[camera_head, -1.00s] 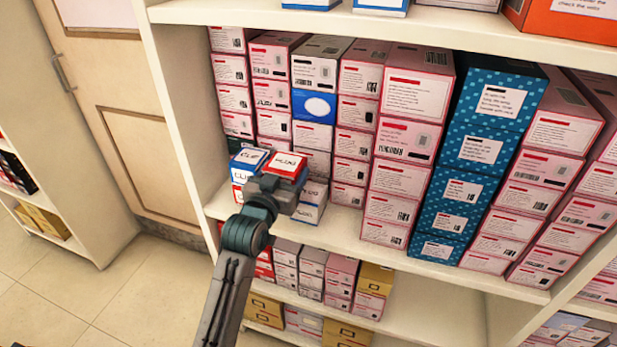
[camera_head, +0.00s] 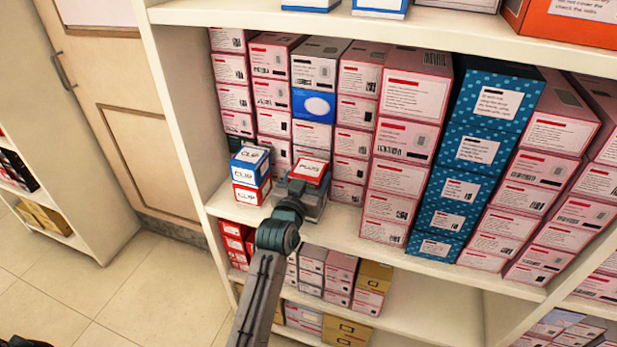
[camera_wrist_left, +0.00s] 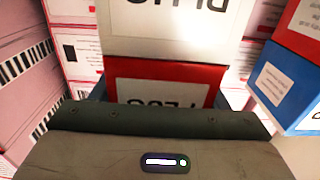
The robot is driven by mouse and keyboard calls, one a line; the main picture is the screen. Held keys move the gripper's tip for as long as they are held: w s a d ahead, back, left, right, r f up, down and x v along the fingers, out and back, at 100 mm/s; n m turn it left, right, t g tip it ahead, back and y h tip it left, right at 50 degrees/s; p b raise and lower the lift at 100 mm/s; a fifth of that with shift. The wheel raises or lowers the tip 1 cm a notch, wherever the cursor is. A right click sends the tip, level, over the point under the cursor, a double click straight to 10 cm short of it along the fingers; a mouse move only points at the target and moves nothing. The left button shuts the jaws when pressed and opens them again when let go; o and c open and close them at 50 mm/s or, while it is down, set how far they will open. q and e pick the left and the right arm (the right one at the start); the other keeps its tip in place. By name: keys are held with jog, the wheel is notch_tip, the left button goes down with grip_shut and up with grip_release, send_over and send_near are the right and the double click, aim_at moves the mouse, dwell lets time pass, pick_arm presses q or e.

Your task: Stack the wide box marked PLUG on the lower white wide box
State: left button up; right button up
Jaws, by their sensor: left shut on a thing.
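The wide PLUG box (camera_head: 309,170) is red with a white label, and it also shows upside down in the left wrist view (camera_wrist_left: 205,75). My left gripper (camera_head: 298,188) is shut on it, coming from the front. The lower white wide box (camera_wrist_left: 170,45), with dark lettering, shows directly against the red box in the left wrist view, which is upside down, so it is beneath it. The two look lined up. I cannot tell whether they touch or a small gap remains. In the head view my gripper mostly hides the lower box.
A blue-and-white CLIP box (camera_head: 250,165) on a red-and-white one (camera_head: 250,191) stands close on the left. Tall stacks of pink boxes (camera_head: 355,140) rise behind and to the right.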

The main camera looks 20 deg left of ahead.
pick_arm(q)
jog(key=o, duration=1)
jog(key=shift+f, duration=0.1)
jog(key=shift+o, duration=0.2)
pick_arm(e)
jog(key=shift+w+r, duration=0.1)
jog(key=shift+w, duration=0.05)
pick_arm(q)
jog(key=shift+r, duration=0.2)
jog(key=shift+s+f, duration=0.2)
jog(key=shift+s, duration=0.9)
jog(key=s+b, duration=0.1)
jog(key=s, duration=0.8)
jog(key=shift+s+a+r, duration=0.15)
jog(key=shift+s+a, duration=0.05)
jog(key=shift+s, duration=0.2)
pick_arm(e)
jog(key=shift+w+a+r, duration=0.15)
jog(key=shift+w+r, duration=0.5)
jog(key=shift+w, duration=0.25)
jog(key=shift+w+a+r, duration=0.1)
jog(key=shift+w+r, duration=0.5)
jog(key=shift+w, duration=0.3)
